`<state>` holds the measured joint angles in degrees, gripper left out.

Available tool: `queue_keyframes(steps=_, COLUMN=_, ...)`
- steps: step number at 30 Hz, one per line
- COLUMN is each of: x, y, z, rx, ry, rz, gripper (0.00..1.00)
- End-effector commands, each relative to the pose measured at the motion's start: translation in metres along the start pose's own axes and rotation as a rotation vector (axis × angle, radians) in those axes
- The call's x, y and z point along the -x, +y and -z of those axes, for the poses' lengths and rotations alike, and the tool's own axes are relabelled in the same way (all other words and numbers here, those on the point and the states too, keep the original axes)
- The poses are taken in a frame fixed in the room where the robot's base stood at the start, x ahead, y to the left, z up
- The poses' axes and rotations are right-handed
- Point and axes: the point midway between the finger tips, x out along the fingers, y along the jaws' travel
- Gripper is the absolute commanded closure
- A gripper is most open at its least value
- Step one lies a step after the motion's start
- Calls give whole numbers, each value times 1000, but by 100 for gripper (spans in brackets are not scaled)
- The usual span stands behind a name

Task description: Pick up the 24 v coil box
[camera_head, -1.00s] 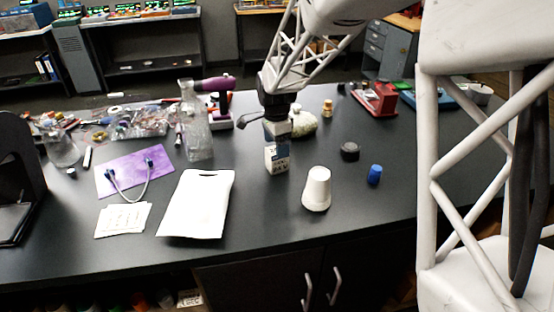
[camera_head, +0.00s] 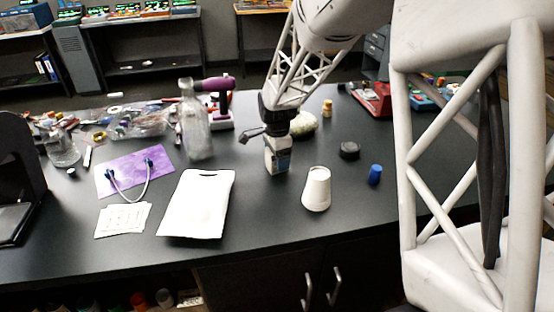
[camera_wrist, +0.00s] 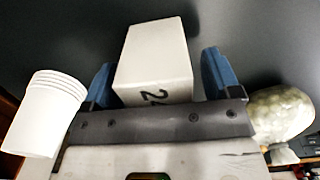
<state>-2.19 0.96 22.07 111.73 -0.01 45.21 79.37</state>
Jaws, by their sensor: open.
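The 24 V coil box (camera_head: 277,160) is a small white carton standing upright on the dark bench. In the wrist view the box (camera_wrist: 154,58) shows a plain white face and part of a printed "2". My gripper (camera_head: 277,142) is lowered over the box from above. In the wrist view my gripper's blue fingers (camera_wrist: 156,80) are open, one on each side of the box. A gap shows at the right finger; contact at the left finger cannot be told. The upper part of the box is hidden by the gripper in the head view.
A white cup stack (camera_head: 316,189) stands close at the right of the box, also in the wrist view (camera_wrist: 45,112). A pale rounded bag (camera_wrist: 280,115) is on the other side. A white pouch (camera_head: 198,204), glass bottle (camera_head: 195,125), black puck (camera_head: 349,151) and blue cap (camera_head: 375,174) lie around.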

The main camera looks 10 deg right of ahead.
Motion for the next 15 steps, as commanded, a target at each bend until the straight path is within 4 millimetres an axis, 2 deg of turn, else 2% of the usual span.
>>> queue_keyframes(steps=10, x=0, y=0, z=0, rx=0, ry=0, rz=0, gripper=17)
queue_keyframes(steps=15, x=0, y=0, z=0, rx=0, ry=0, rz=0, gripper=43)
